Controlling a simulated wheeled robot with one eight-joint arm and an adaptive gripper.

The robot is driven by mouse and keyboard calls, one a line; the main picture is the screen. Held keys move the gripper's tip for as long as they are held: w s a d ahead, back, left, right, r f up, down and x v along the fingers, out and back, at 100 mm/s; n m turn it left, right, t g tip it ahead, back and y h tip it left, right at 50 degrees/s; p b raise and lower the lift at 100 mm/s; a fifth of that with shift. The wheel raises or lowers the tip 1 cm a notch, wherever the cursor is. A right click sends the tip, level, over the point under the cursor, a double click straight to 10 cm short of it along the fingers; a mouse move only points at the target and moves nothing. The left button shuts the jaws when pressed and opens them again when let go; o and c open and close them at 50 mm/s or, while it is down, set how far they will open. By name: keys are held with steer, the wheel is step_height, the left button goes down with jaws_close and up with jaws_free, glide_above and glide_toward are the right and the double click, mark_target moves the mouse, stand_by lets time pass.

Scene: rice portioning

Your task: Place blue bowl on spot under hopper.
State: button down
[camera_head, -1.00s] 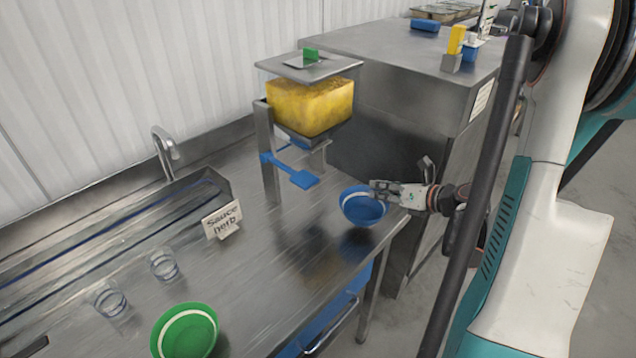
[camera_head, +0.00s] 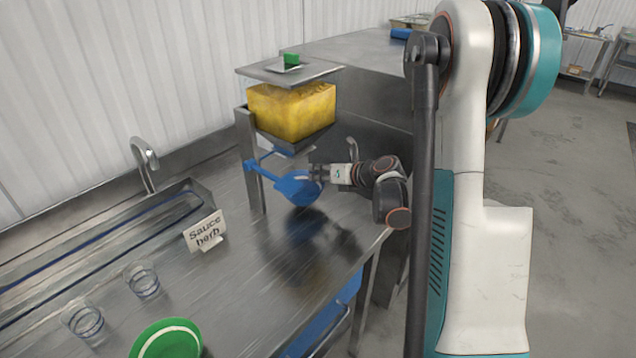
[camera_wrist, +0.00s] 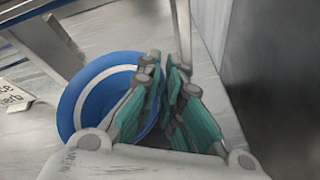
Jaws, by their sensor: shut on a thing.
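The blue bowl (camera_head: 303,194) is just under and in front of the hopper outlet, partly hidden by the handle's paddle and my gripper. My gripper (camera_head: 318,174) is shut on the bowl's right rim. In the wrist view the bowl (camera_wrist: 88,92) is tilted towards the camera, with a white band inside, and the fingers (camera_wrist: 163,95) pinch its rim. I cannot tell whether the bowl touches the table. The spot under the hopper is hidden.
A "Sauce herb" sign (camera_head: 205,232), two clear cups (camera_head: 142,280) and a green bowl (camera_head: 168,340) stand on the steel table to the left and front. The hopper's stand leg (camera_head: 250,160) is close to the bowl. A steel cabinet (camera_head: 375,60) is behind.

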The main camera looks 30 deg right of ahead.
steer(key=shift+f+b, duration=0.5)
steer(key=shift+f, duration=0.85)
steer(key=shift+f, duration=0.1)
steer(key=c, duration=1.7)
jaws_free()
steer(key=p+v, duration=0.3)
steer(key=v, duration=0.9)
